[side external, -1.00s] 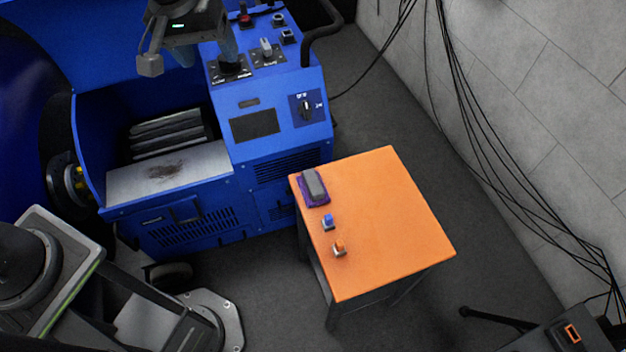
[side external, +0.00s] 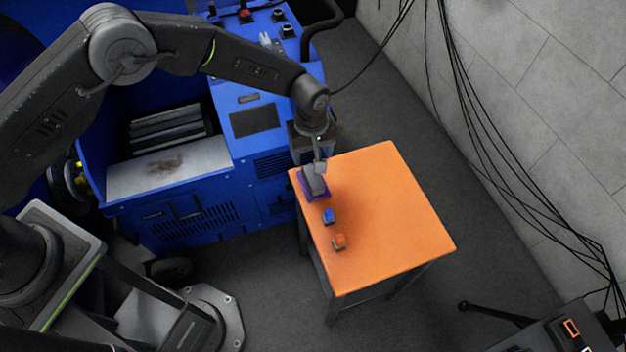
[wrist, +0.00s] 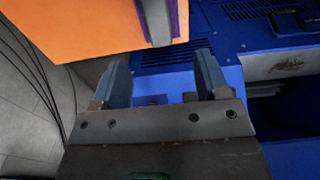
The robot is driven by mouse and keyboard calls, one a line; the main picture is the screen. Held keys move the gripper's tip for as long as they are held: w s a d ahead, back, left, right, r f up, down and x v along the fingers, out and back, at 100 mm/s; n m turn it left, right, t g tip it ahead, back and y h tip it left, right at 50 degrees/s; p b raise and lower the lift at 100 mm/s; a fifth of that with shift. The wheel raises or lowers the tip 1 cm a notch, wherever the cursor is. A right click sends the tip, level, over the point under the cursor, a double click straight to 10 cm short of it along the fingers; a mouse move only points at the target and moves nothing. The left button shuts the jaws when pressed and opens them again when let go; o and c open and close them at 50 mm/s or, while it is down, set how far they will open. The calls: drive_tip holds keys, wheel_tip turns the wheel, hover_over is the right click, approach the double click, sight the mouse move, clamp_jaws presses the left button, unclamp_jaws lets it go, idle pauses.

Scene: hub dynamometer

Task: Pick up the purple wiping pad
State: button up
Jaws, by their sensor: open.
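The purple wiping pad (side external: 314,187) has a grey block-like grip on top and lies at the upper left corner of the orange table (side external: 390,215). In the wrist view the pad (wrist: 161,20) shows at the top, cut off by the picture edge, at the table's edge. My gripper (side external: 320,166) is close to the pad's far end in the side view. In the wrist view my gripper (wrist: 160,75) is open, its two fingers apart and nothing between them. The pad lies beyond the fingertips. Whether a finger touches it cannot be told from the side view.
A blue-topped small part (side external: 328,216) and an orange-topped one (side external: 339,241) sit on the table near the pad. The blue machine (side external: 255,120) stands close to the table's left. The table's right side is clear. Black cables (side external: 480,130) hang along the wall.

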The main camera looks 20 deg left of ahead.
sight(313, 176)
wheel_tip(313, 176, down, 11)
drive_tip(key=shift+w+d+f, duration=0.15)
idle(0.4)
drive_tip(key=shift+c, duration=0.5)
drive_tip(key=c, duration=0.9)
